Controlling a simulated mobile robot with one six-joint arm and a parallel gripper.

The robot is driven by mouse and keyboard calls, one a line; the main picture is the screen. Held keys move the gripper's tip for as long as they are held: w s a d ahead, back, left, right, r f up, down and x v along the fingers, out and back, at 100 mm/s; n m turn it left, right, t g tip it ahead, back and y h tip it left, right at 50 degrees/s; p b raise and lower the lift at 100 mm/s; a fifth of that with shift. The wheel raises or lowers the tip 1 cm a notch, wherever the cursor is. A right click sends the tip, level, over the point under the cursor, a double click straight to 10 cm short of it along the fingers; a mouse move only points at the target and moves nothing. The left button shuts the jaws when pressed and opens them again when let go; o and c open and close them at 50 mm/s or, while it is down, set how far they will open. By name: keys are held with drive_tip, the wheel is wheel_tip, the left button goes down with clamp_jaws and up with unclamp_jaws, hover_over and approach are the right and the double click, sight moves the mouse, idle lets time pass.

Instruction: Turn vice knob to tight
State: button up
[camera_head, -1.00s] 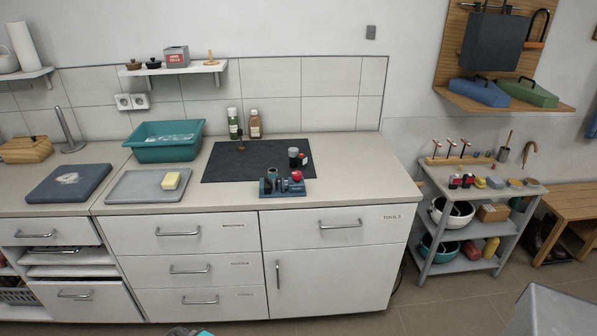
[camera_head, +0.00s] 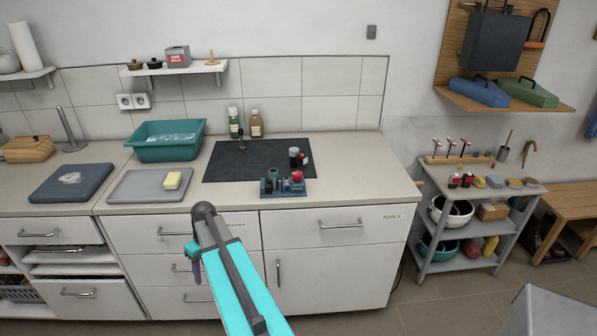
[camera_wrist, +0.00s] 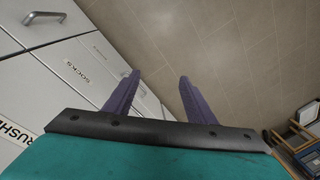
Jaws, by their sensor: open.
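The vice (camera_head: 285,187) is a small blue device on the counter, near the front edge of a dark mat. A round red knob (camera_head: 297,176) sits at its right end, and a grey cylinder stands at its left part. How far the knob is turned is too small to tell. My gripper (camera_wrist: 160,76) shows in the wrist view with two purple fingers apart and nothing between them. It points down past the drawer fronts toward the floor. In the head view my arm is in front of the drawers, left of and below the vice. The vice is not in the wrist view.
The counter right of the vice is clear. Drawer handles (camera_head: 340,224) stick out in front.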

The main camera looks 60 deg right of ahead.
drive_tip(key=w+d+r+t, duration=0.1)
drive_tip(key=d+r+t, duration=0.1)
drive_tip(key=d+r, duration=0.95)
wheel_tip(320, 180, up, 23)
drive_tip(key=t+h, duration=0.2)
hover_over(298, 173)
drive_tip(key=s+a, duration=0.1)
drive_tip(key=s, duration=0.5)
drive_tip(key=shift+r+p, duration=0.15)
drive_tip(key=shift+p, duration=0.2)
drive_tip(key=shift+w, duration=0.1)
drive_tip(key=shift+p+x, duration=2.15)
drive_tip(key=shift+x, duration=4.75)
drive_tip(key=shift+d, duration=0.1)
drive_tip(key=shift+c, duration=0.4)
